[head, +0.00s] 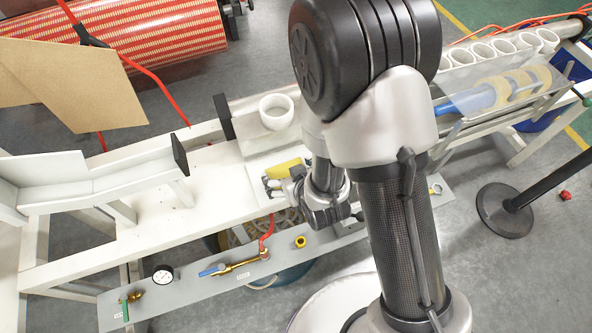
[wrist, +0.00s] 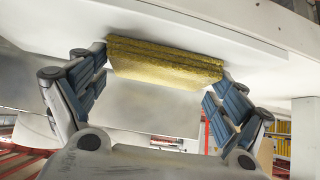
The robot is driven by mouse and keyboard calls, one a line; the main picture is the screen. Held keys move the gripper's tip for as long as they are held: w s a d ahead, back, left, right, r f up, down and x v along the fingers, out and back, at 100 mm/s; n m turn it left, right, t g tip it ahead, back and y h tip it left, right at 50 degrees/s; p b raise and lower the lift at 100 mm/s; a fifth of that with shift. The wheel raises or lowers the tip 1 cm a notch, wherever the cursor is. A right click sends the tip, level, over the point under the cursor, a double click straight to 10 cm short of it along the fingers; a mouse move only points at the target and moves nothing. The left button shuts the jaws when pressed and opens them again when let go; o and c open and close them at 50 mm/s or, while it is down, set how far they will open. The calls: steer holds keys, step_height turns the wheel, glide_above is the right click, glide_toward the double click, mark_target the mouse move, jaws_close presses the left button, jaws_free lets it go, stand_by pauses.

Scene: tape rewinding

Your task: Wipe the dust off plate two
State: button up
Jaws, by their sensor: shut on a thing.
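My gripper (head: 283,178) is shut on a yellow sponge (head: 288,166), low over the white bench at the middle of the head view. In the wrist view, the gripper's blue-padded fingers (wrist: 165,68) clasp the two ends of the sponge (wrist: 165,65). The sponge lies along a pale flat plate (head: 259,160) and appears to touch or nearly touch it. I cannot read a number on this plate, so I cannot tell whether it is plate two. My arm hides part of the bench to the right.
A white ring (head: 277,111) stands behind the sponge. A grey panel (head: 205,284) with a gauge (head: 162,274) and valves runs along the front. A white trough (head: 75,182) is at left. A black-based post (head: 505,209) stands at right.

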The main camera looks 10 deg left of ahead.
steer(key=shift+s+a, duration=0.65)
steer(key=shift+a, duration=0.15)
steer(key=shift+w+d+f, duration=0.1)
steer(key=shift+w+d, duration=0.9)
steer(key=shift+d, duration=0.45)
steer(key=shift+w+d+r, duration=0.1)
steer(key=shift+w+d, duration=0.9)
steer(key=shift+d, duration=0.5)
steer(key=shift+w+d+f, duration=0.1)
steer(key=shift+w+d, duration=0.9)
steer(key=shift+d, duration=0.45)
steer(key=shift+w+d, duration=0.65)
steer(key=shift+d, duration=0.3)
steer(key=shift+w+d, duration=0.65)
steer(key=shift+d, duration=0.25)
steer(key=shift+w+d, duration=0.65)
steer(key=shift+d, duration=0.3)
steer(key=shift+r+p, duration=0.2)
steer(key=shift+p, duration=0.1)
steer(key=shift+r+p, duration=2.3)
steer(key=shift+r, duration=0.6)
step_height(320, 180, up, 3)
steer(key=shift+p, duration=1.1)
